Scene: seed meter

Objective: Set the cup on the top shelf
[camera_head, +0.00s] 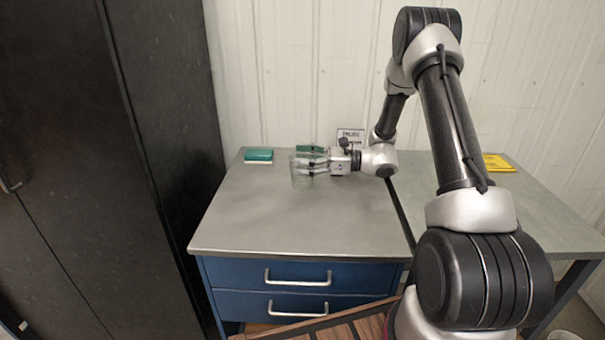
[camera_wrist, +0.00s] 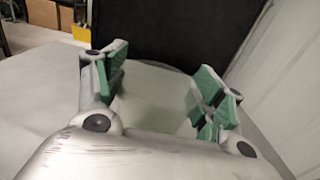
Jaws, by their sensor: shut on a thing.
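A clear glass cup (camera_head: 301,181) is upright at the left part of the grey worktop, in the head view. My gripper (camera_head: 312,160) reaches in from the right and is shut on the cup near its upper part. I cannot tell whether the cup's base touches the worktop. In the wrist view my gripper's green-padded fingers (camera_wrist: 160,88) stand apart, with the see-through cup hard to make out between them. No shelf can be clearly made out in either view.
A tall dark cabinet (camera_head: 130,150) stands left of the worktop (camera_head: 290,232). A yellow book (camera_head: 497,163) lies on the right. Blue drawers (camera_head: 235,272) are below.

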